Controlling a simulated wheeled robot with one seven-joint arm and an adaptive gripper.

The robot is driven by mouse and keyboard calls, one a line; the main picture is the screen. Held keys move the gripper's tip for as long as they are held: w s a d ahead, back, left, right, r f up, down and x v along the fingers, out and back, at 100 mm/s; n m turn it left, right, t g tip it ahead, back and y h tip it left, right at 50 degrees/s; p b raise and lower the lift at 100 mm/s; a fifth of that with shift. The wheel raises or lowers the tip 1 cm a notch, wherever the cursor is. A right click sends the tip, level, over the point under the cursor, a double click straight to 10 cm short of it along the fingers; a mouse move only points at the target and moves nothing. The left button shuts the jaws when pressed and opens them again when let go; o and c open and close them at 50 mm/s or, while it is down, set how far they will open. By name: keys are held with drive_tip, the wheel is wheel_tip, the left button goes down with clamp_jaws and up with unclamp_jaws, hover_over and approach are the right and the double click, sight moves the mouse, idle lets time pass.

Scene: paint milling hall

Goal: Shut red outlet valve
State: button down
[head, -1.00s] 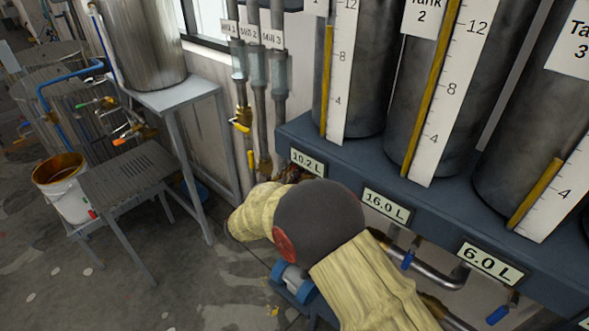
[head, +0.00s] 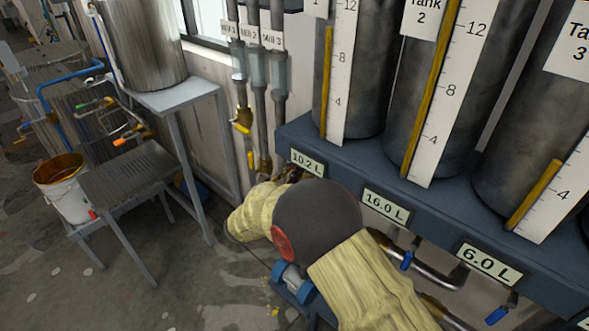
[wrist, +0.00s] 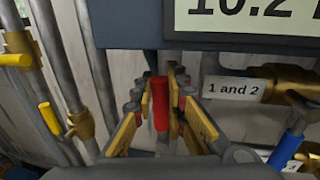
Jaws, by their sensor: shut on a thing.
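The red outlet valve handle (wrist: 160,105) stands upright between the fingers of my gripper (wrist: 160,92) in the wrist view, just below the dark blue shelf edge. My gripper is shut on this handle. The valve's body is hidden behind the fingers. In the head view, my own arm covers most of the gripper, and only a small part of it (head: 291,172) shows under the 10.2 L display (head: 308,162). The red handle cannot be made out clearly there.
Right of my gripper are a brass fitting labelled "1 and 2" (wrist: 233,89) and a blue handle (wrist: 287,147). Yellow-handled valves (wrist: 50,118) and vertical pipes stand to the left. A bench (head: 130,180) and white bucket (head: 72,205) are further left.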

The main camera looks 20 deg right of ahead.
drive_tip(key=w+a+f+n+g+p, duration=0.4)
drive_tip(key=w+f+n+p, duration=0.4)
drive_tip(key=n, duration=0.7)
drive_tip(key=shift+a+f+n+p, duration=0.3)
drive_tip(key=shift+a+f+p, duration=0.55)
drive_tip(key=shift+p, duration=1.05)
drive_tip(key=shift+d+f, duration=0.2)
drive_tip(key=c, duration=1.8)
unclamp_jaws()
drive_tip(key=shift+o, duration=0.2)
